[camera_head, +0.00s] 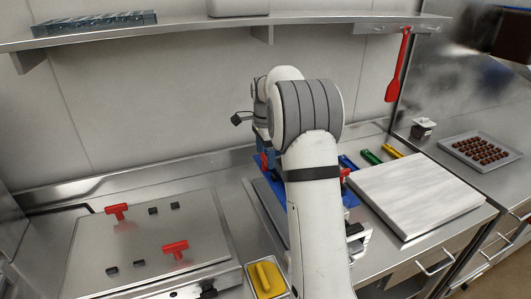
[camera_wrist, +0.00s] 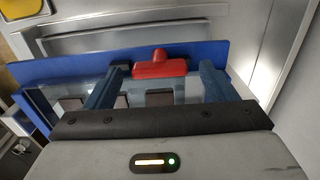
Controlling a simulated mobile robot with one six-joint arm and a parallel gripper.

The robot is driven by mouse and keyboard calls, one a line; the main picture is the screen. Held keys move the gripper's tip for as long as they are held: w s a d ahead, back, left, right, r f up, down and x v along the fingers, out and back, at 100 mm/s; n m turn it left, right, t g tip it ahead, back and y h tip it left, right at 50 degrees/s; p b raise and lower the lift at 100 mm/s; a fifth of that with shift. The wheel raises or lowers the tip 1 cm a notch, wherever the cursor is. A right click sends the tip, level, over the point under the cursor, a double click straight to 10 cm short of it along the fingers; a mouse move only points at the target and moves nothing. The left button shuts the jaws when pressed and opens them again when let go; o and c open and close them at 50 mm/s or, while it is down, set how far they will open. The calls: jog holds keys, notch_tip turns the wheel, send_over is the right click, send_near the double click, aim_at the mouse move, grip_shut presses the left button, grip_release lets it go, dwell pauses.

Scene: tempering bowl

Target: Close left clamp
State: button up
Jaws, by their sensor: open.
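In the wrist view a red T-shaped clamp handle (camera_wrist: 160,66) lies at the edge of a blue frame (camera_wrist: 75,68). My gripper (camera_wrist: 163,68) is open, with one finger on each side of the red handle; I cannot tell whether either finger touches it. In the head view the blue frame (camera_head: 352,198) is mostly hidden behind my arm. A red clamp part (camera_head: 264,161) shows left of my arm and another red clamp part (camera_head: 346,173) shows right of it. My gripper's fingertips are hidden in the head view.
Left is a metal plate (camera_head: 190,220) with two red T-handles (camera_head: 117,211) and small black blocks. A yellow-topped container (camera_head: 266,278) stands in front. A pale slab (camera_head: 415,192), green tool (camera_head: 371,157) and yellow tool (camera_head: 393,151) lie right. A shelf (camera_head: 190,27) runs above.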

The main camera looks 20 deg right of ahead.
jog(key=shift+f, duration=0.2)
jog(key=shift+c, duration=0.4)
jog(key=c, duration=0.9)
